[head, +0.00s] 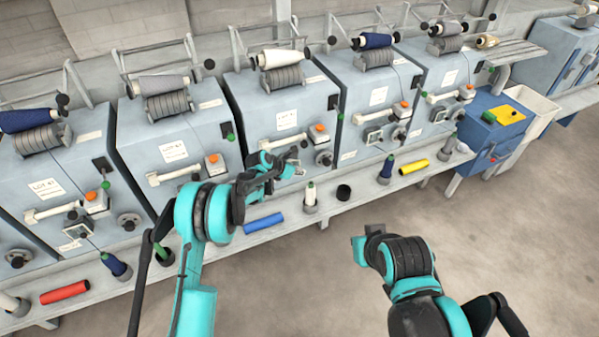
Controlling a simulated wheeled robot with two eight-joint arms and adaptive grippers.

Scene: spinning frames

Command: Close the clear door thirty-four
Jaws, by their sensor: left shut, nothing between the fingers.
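I cannot make out a number thirty-four on any door. Small square clear-looking panels with pale frames show on the machine fronts, one on the left machine (78,230) and one on the fourth machine (373,137). My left gripper (291,163) is shut and empty in front of the middle machine (262,98), just below its white bar handle and left of its round knob. It hides that machine's lower front, and I cannot tell if it touches. My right gripper (360,245) is over the floor, away from the machines; its fingers are not clear.
A grey ledge (285,222) runs below the machines. A blue box (490,130) stands right. The floor in front is clear.

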